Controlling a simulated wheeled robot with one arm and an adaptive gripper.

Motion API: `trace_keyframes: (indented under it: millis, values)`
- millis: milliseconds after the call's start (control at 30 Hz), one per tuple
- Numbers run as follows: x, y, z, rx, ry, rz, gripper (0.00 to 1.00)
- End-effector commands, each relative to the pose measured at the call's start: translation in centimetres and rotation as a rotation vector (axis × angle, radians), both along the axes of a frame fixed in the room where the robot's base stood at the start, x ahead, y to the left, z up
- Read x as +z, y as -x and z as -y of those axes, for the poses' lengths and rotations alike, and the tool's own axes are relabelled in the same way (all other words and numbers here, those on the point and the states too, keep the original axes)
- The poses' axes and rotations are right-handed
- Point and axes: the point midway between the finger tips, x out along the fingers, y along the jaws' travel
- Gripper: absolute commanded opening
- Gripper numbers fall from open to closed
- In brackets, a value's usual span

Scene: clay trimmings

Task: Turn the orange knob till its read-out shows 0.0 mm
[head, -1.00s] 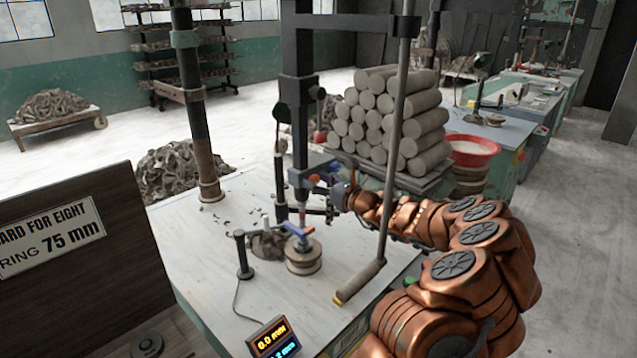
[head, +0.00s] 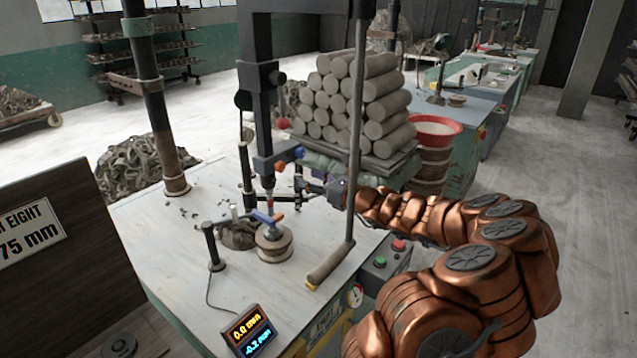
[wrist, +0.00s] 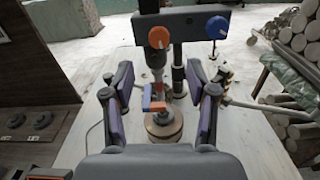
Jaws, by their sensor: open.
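The orange knob (head: 280,166) sits on the front of the dark press head, left of a blue knob (head: 299,152). In the wrist view the orange knob (wrist: 158,38) is ahead, above the gap between the fingers. The read-out (head: 249,331) at the table's front has an orange line that looks like 0.0 mm, slightly blurred, and a blue line that looks like -0.2 mm. My gripper (wrist: 160,78) is open and empty, apart from the knob. In the head view my gripper (head: 302,191) is to the lower right of the orange knob.
A clay disc (head: 273,246) with a blue and orange piece over it stands under the press. A long lever (head: 330,265) hangs in front of my arm. Clay rolls (head: 355,105) are stacked behind. A black post (head: 213,247) stands on the table, left of the disc.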

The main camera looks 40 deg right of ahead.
Motion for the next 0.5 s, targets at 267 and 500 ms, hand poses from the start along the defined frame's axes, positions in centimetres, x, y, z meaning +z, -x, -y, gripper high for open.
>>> trace_keyframes:
  millis: [267, 500]
  values:
    - [0.0, 2.1, 0.4, 0.001, -0.001, 0.001, 0.57]
    - [0.0, 2.6, 0.5, 0.002, 0.000, 0.001, 0.57]
